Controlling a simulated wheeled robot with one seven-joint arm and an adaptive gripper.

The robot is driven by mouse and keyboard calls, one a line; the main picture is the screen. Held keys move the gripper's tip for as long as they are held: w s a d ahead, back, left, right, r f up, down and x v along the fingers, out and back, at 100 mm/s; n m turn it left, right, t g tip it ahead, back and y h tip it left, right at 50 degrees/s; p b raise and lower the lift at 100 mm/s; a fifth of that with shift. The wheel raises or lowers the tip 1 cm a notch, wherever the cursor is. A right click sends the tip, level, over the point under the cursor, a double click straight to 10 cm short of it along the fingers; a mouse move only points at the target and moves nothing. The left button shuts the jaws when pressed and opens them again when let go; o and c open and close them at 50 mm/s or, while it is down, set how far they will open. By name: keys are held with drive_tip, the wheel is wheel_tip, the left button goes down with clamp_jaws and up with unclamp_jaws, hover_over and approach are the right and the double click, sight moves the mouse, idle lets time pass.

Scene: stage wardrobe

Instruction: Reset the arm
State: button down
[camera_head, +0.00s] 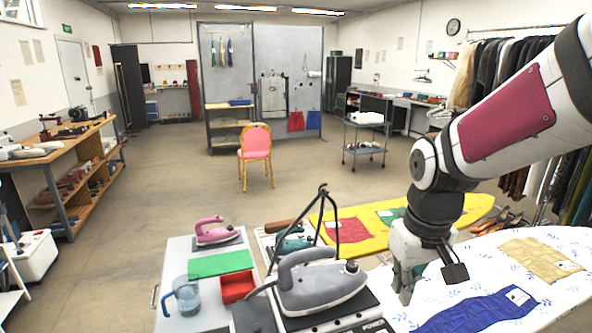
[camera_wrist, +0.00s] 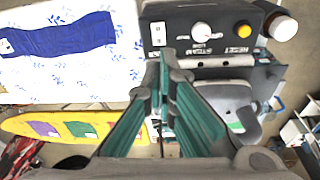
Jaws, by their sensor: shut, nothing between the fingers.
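My gripper (camera_head: 405,292) points down from my arm at the right of the head view. It is shut and holds nothing. It hangs near the right side of the grey iron (camera_head: 322,285) and the left edge of the white patterned ironing board (camera_head: 420,310). In the wrist view the fingers (camera_wrist: 165,60) come together beside a dark control box (camera_wrist: 205,60) with a white knob, a yellow button and lettering including RESET. I cannot tell whether the fingertips touch the box.
A blue cloth (camera_head: 482,312) and a tan cloth (camera_head: 541,259) lie on the white board. A yellow board (camera_head: 462,207) stands behind. A blue jug (camera_head: 186,297), red tray (camera_head: 237,287) and pink iron (camera_head: 215,231) stand at the left. Open floor surrounds the pink chair (camera_head: 256,143).

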drive_tip(key=s+r+m+t, duration=0.2)
drive_tip(key=s+r+t, duration=0.1)
drive_tip(key=s+r, duration=0.6)
drive_tip(key=s, duration=0.4)
drive_tip(key=shift+s+r+m+t, duration=0.2)
drive_tip(key=shift+s+m+t, duration=0.1)
drive_tip(key=shift+s+t, duration=0.1)
